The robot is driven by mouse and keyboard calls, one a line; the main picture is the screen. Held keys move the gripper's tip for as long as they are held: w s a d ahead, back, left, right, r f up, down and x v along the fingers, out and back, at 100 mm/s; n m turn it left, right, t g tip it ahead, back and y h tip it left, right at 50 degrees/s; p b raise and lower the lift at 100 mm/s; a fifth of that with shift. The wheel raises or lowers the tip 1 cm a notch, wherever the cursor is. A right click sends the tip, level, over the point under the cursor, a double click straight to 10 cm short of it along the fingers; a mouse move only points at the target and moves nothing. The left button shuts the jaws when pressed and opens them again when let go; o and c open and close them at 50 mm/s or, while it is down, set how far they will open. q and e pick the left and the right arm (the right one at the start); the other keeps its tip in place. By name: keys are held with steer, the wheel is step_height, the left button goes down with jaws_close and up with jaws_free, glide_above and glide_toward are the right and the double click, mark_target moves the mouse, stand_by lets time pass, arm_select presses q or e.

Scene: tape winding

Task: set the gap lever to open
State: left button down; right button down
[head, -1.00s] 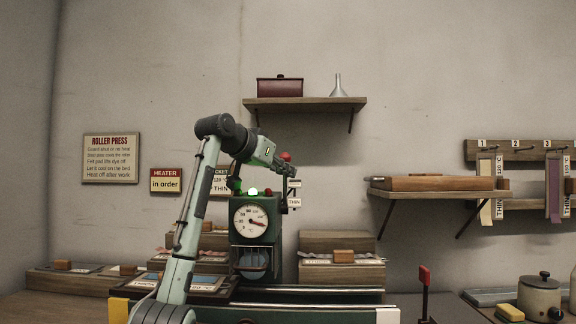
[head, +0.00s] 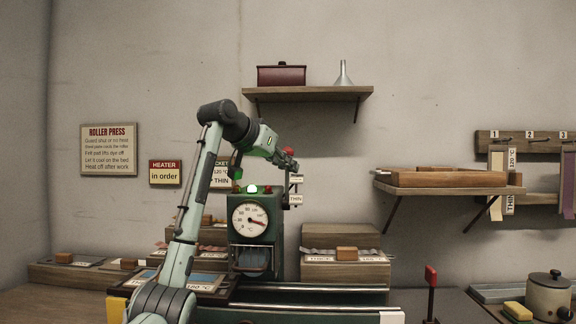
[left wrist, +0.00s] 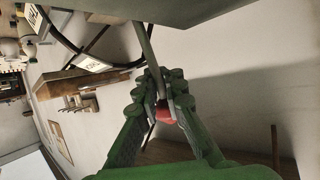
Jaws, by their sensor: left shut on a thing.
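The roller press (head: 262,205) is a dark green machine with a round dial and a lit green lamp on top. The gap lever's red knob (head: 288,151) shows at the upper right of the press, above small labels (head: 296,199), one reading THIN. My left gripper (head: 283,158) reaches over the press and is at the knob. In the left wrist view, the fingers (left wrist: 163,100) are shut around the lever's end, with the red knob (left wrist: 166,116) between them and the rod (left wrist: 150,45) running up from it. My right gripper is not in view.
Wooden blocks and trays (head: 345,257) stand beside the press. A separate red-handled lever (head: 431,278) stands at the front right, near a pot (head: 546,294). A wall shelf (head: 307,93) hangs above, another shelf (head: 447,190) to the right.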

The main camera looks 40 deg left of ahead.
arm_select(q)
steer(key=c, duration=1.6)
jaws_free()
steer(key=shift+s+a+r, duration=0.1)
steer(key=shift+a+r, duration=0.1)
steer(key=shift+r, duration=0.2)
steer(key=shift+c, duration=0.2)
steer(key=shift+d+f, duration=0.1)
steer(key=shift+f, duration=0.05)
steer(key=v, duration=1.2)
steer(key=shift+f, duration=0.1)
